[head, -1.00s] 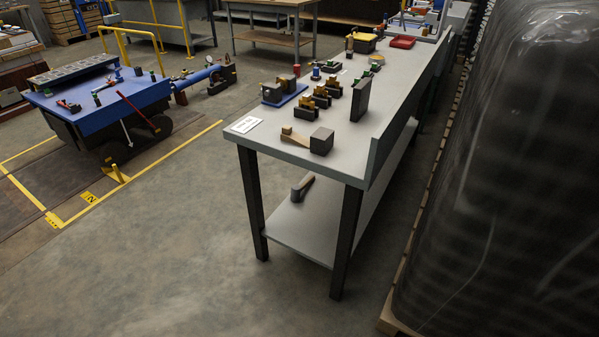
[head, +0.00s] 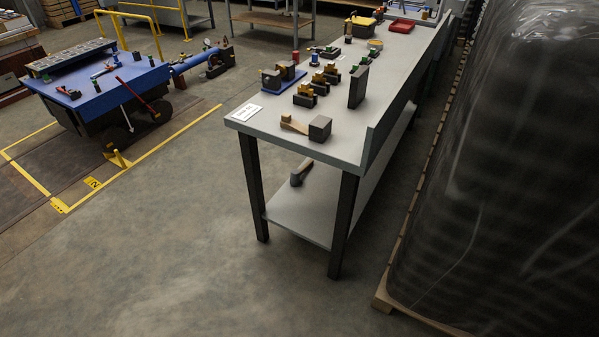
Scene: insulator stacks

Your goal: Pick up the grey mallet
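The mallet, with a dark grey block head (head: 320,128) and a light wooden handle (head: 294,124), lies on the near end of the grey workbench top (head: 270,133). Its handle points left, its head is to the right. Nothing covers it. Neither of my grippers is in the head view.
Small clamps (head: 305,96), a dark upright block (head: 358,87) and a blue-based fixture (head: 284,77) stand behind the mallet. Another tool (head: 301,173) lies on the lower shelf. A black wrapped pallet load (head: 500,160) stands right. Bare floor (head: 150,260) lies in front and left.

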